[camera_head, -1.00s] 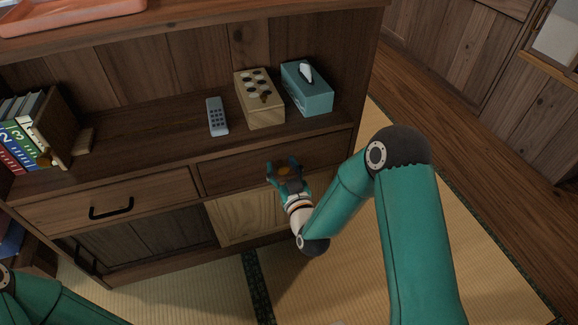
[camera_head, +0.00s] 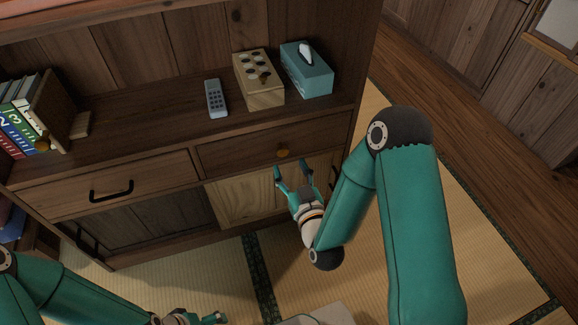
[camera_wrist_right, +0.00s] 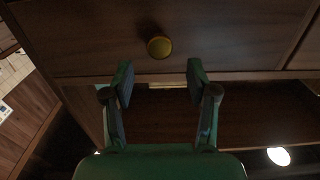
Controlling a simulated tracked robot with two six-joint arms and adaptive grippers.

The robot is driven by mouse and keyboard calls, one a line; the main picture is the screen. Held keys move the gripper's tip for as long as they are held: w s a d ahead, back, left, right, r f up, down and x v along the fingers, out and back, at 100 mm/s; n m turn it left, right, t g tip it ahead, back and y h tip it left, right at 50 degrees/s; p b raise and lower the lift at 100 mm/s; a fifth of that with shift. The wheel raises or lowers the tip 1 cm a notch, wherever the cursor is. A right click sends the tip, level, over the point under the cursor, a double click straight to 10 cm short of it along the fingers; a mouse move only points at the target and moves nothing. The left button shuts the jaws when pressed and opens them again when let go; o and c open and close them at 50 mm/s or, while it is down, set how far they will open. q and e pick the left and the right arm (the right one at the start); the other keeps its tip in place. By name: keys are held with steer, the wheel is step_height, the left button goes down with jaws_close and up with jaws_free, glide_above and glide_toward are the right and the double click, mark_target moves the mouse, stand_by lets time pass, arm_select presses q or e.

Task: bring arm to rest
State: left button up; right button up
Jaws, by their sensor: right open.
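My right gripper (camera_head: 293,172) is open and empty in the head view, in front of the wooden cabinet and just below the right drawer's round brass knob (camera_head: 283,153). In the right wrist view, its two fingers (camera_wrist_right: 160,82) stand apart with nothing between them. The knob (camera_wrist_right: 159,47) shows beyond the fingertips there, apart from them. My left gripper (camera_head: 212,319) shows only in part at the bottom edge of the head view, and its jaws are not clear.
The cabinet shelf holds a grey remote (camera_head: 216,99), a wooden box (camera_head: 259,82) with dark and light spots, a teal tissue box (camera_head: 307,72) and several books (camera_head: 22,125). The left drawer has a black handle (camera_head: 111,190). Tatami floor (camera_head: 330,284) lies open before the cabinet.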

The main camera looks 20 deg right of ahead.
stand_by(0.3)
steer(key=s+a+f+g+y+p, duration=0.1)
steer(key=s+f+g+p, duration=0.1)
steer(key=s+f+g, duration=0.4)
steer(key=s+a+f+g+y+p, duration=0.1)
steer(key=s+f+g+y, duration=0.15)
steer(key=f, duration=0.55)
steer(key=s+a+f+m+g+y, duration=0.1)
steer(key=s+a+f+g, duration=0.2)
steer(key=s, duration=0.4)
steer(key=s+a+f+g, duration=0.2)
steer(key=s+f+g, duration=0.1)
steer(key=s+g, duration=0.3)
step_height(320, 180, up, 38)
steer(key=s+p, duration=0.1)
steer(key=p, duration=3.7)
steer(key=shift+d+r+m, duration=0.15)
steer(key=shift+m, duration=0.15)
